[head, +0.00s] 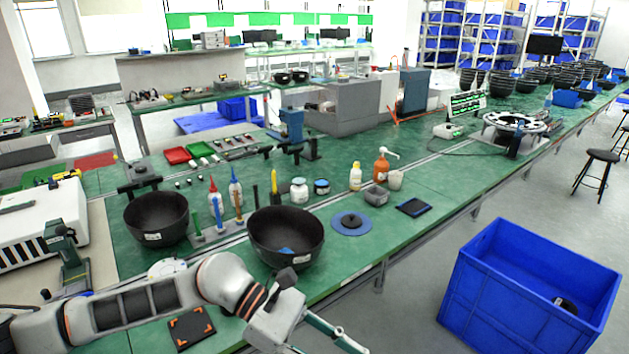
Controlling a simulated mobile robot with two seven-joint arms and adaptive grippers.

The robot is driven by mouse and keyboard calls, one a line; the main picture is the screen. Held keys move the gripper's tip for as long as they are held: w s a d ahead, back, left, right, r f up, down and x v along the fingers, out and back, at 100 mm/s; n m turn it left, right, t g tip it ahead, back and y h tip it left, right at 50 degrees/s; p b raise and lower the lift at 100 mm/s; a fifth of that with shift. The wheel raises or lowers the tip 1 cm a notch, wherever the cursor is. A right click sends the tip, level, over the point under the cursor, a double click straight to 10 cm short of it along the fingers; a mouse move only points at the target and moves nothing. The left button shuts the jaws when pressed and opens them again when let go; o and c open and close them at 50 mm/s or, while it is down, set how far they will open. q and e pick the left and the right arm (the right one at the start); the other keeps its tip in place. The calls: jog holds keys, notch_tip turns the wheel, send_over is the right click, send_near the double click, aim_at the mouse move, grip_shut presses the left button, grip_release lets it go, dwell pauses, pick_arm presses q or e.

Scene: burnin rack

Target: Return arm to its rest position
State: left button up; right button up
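My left arm (135,303) comes in from the lower left and reaches across the front edge of the green bench (480,180). Its wrist (272,318) hangs near that edge, below a large black bowl (287,247). The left gripper (342,338) points down to the right, by the bottom edge of the head view. Its fingertips are too small and partly cut off, so I cannot tell whether it is open or shut. I see nothing clearly held. My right arm and gripper are not in view.
A blue crate (470,275) with a small dark object inside stands on the floor at right. Another black bowl (157,222), bottles (299,190) and a blue disc (350,222) are on the bench. A dark pad with orange corners (192,328) lies under the arm.

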pick_arm(q)
jog(key=w+d+r+n+t+h, duration=0.35)
jog(key=r+n+t+h, duration=0.4)
jog(key=n, duration=0.85)
jog(key=w+a+f+n+t+y, duration=0.35)
jog(key=n+t, duration=0.25)
jog(key=n, duration=0.4)
jog(key=w+a+f+n+t+y, duration=0.25)
jog(key=a+f+n+t, duration=0.3)
jog(key=n, duration=0.35)
jog(key=s+a+f+n+y, duration=0.2)
jog(key=a+f+n+y, duration=0.5)
jog(key=a+f+n, duration=0.5)
jog(key=s+a+f+n+g+y, duration=0.1)
jog(key=s+a+f+n+y, duration=0.1)
jog(key=s+f, duration=0.4)
jog(key=s+a+f+n+g+y, duration=0.2)
jog(key=s+a+f+n, duration=0.3)
jog(key=f, duration=0.5)
jog(key=shift+s+a+y, duration=0.35)
jog(key=shift+s+a, duration=0.15)
jog(key=shift+a, duration=0.45)
